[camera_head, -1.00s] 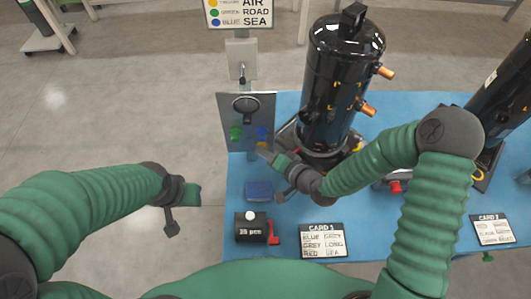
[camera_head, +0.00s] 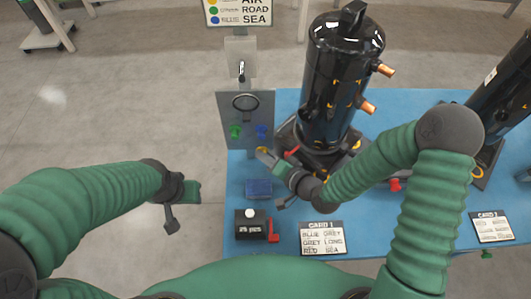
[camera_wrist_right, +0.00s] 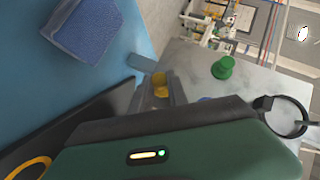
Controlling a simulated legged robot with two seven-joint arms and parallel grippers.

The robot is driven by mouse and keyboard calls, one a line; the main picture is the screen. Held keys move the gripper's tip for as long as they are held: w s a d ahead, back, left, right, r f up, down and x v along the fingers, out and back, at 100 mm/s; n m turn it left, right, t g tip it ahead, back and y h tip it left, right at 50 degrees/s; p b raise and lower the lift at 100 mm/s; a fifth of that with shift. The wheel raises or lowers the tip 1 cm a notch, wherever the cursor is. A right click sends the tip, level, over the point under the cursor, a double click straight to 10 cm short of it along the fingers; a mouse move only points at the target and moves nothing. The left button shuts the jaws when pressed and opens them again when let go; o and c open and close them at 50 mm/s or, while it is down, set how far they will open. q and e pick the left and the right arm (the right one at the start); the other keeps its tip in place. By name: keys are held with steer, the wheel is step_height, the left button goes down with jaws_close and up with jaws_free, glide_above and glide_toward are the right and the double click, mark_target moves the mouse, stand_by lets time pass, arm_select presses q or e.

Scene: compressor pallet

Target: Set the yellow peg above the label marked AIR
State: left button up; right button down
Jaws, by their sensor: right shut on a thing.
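My right gripper (camera_head: 266,154) is shut on the yellow peg (camera_wrist_right: 160,85), in front of the lower edge of a grey upright panel (camera_head: 224,105). The peg shows partly between the jaws in the right wrist view. A green peg (camera_head: 235,131) and a blue peg (camera_head: 262,131) sit on the panel; the green one also shows in the wrist view (camera_wrist_right: 222,68). I cannot read labels on the panel. My left gripper (camera_head: 171,219) hangs left of the table; its jaws are unclear.
A black compressor (camera_head: 335,85) stands on the blue table (camera_head: 300,215) just right of the panel. A blue block (camera_head: 258,189), a black box with a red handle (camera_head: 251,226) and a card (camera_head: 323,238) lie nearer. The panel has a dark ring (camera_head: 246,103).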

steer(key=shift+s, duration=1.8)
